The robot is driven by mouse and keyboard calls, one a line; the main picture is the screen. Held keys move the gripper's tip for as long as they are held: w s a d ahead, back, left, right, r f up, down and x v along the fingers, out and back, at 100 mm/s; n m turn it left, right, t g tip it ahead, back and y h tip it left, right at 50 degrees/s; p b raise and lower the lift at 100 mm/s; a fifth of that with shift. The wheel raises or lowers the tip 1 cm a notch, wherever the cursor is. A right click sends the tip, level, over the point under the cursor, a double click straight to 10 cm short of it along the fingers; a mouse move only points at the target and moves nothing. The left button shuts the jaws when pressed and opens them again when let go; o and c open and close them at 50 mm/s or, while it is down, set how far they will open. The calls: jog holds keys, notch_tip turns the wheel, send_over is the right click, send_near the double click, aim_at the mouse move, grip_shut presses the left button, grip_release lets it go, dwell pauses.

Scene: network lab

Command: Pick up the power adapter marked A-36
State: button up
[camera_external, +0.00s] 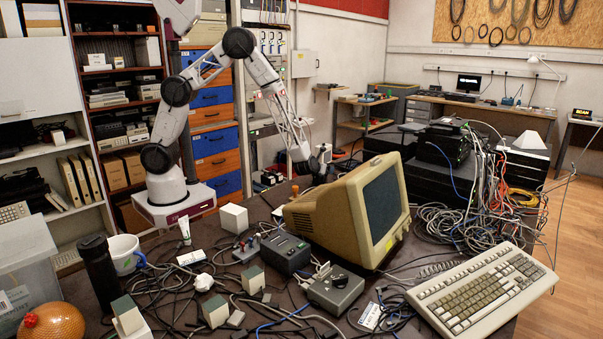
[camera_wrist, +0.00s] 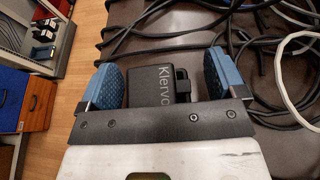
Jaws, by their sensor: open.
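In the wrist view, my gripper (camera_wrist: 160,80) is open, with one blue ridged finger on each side. A black block (camera_wrist: 153,90) lettered "Kiervo", cut off by the gripper's dark bar, lies between the fingers. It looks like a power adapter, with a dark cable or plug at its right side. Gaps show between it and both fingers. No "A-36" mark can be read on it. In the external view, my gripper (camera_external: 312,172) is low at the table's far edge, behind the beige monitor, which partly hides that area. The black block cannot be made out there.
The beige monitor (camera_external: 352,209) stands close to my gripper. Dark cables (camera_wrist: 195,22) and a white cable (camera_wrist: 290,50) lie beyond the fingers. A keyboard (camera_external: 482,290), grey boxes (camera_external: 336,289) and tangled cables crowd the table. Wooden floor (camera_wrist: 88,45) shows beyond its left edge.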

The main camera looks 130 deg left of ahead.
jog(key=shift+s+d+f, duration=0.2)
jog(key=shift+s+f, duration=0.2)
jog(key=shift+f, duration=0.4)
jog(key=shift+c, duration=0.3)
jog(key=c, duration=1.1)
jog(key=shift+r, duration=0.75)
jog(key=r, duration=0.2)
jog(key=shift+s+d+r, duration=0.1)
jog(key=shift+d+r, duration=0.15)
jog(key=shift+r, duration=0.1)
jog(key=s+d, duration=0.3)
jog(key=d, duration=0.1)
jog(key=s+d+r, duration=0.1)
jog(key=s+d, duration=0.5)
jog(key=d, duration=0.1)
jog(key=shift+s+d+r, duration=0.2)
jog(key=shift+d+r, duration=0.1)
jog(key=shift+r, duration=0.1)
